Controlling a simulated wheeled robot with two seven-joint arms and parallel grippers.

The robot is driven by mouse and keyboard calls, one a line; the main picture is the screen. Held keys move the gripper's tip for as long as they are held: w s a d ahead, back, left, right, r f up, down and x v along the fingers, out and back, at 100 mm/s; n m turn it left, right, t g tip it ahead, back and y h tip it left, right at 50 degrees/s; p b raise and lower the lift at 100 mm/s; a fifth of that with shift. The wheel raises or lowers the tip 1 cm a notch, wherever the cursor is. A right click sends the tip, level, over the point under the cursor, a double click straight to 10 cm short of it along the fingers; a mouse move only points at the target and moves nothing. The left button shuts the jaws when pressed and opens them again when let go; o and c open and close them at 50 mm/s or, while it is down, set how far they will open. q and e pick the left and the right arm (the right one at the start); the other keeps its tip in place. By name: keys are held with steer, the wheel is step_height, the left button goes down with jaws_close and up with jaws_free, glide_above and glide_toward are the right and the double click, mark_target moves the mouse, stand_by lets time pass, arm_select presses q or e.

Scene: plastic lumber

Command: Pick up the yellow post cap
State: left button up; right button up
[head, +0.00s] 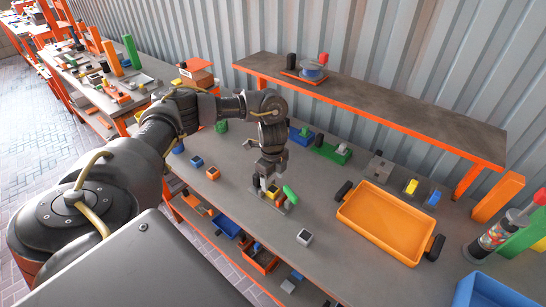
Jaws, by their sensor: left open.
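A small yellow piece, which looks like the yellow post cap (273,191), is on the grey workbench (330,236) near the middle of the head view. My left gripper (264,186) points down right at it, with its fingers open. The fingers partly hide the piece, and I cannot tell whether they touch it or stand around it. A green rounded piece (290,194) is close on its right. My right gripper is not in view.
A grey cap (304,237), a blue cap (197,161) and an orange cap (213,173) stand apart on the bench. An orange tray (350,222) with dark handles is to the right. A raised shelf (400,113) runs behind. Bare bench lies in front of the tray.

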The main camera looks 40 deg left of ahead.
mark_target(273, 189)
arm_select(q)
steer(key=shift+s+d+f, duration=0.1)
steer(key=shift+s+f, duration=0.05)
steer(key=shift+f, duration=0.3)
step_height(273, 189, down, 3)
steer(key=shift+f+p, duration=0.2)
steer(key=shift+p, duration=0.55)
steer(key=shift+f, duration=0.4)
steer(key=c, duration=1.1)
steer(key=shift+o, duration=0.2)
steer(key=shift+r, duration=0.1)
